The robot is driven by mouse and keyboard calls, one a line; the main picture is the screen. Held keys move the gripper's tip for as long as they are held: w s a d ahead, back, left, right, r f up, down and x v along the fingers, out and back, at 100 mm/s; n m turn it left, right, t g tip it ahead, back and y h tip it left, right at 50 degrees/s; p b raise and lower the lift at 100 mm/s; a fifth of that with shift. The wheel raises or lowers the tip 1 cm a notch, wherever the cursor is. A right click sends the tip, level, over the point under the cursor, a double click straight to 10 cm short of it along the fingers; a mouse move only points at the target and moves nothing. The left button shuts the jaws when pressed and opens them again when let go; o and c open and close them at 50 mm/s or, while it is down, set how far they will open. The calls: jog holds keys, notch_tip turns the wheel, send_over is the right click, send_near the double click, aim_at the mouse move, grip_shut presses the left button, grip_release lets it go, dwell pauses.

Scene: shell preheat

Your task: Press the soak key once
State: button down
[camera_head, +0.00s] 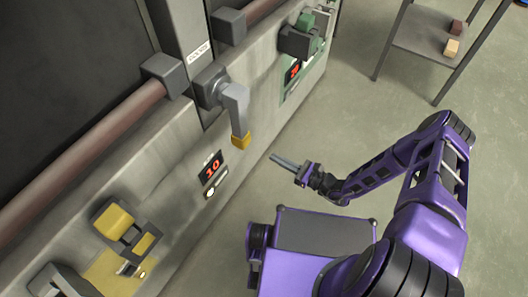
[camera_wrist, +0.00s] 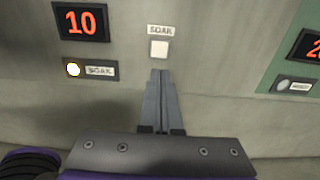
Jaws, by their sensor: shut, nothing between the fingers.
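The soak key (camera_wrist: 159,49) is a pale square button on the grey panel in the wrist view, under a plate (camera_wrist: 160,30) reading SOAK. My gripper (camera_wrist: 161,74) is shut and empty, its fingertips just below the key in that picture. In the head view my gripper (camera_head: 273,157) points at the panel with a visible gap. I cannot make out the key in the head view. A display (camera_wrist: 81,22) reads 10 in red, left of the key. Below it a round lamp (camera_wrist: 73,69) marked SOAK glows white. The same display shows in the head view (camera_head: 212,167).
A grey lever (camera_head: 234,107) with a yellow end sticks out above the display. A yellow control (camera_head: 116,220) is at lower left. A green panel with another red display (camera_head: 293,70) is farther right. A small table (camera_head: 420,43) bears two blocks. Floor between is clear.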

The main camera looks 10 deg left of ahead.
jog(key=shift+v, duration=1.05)
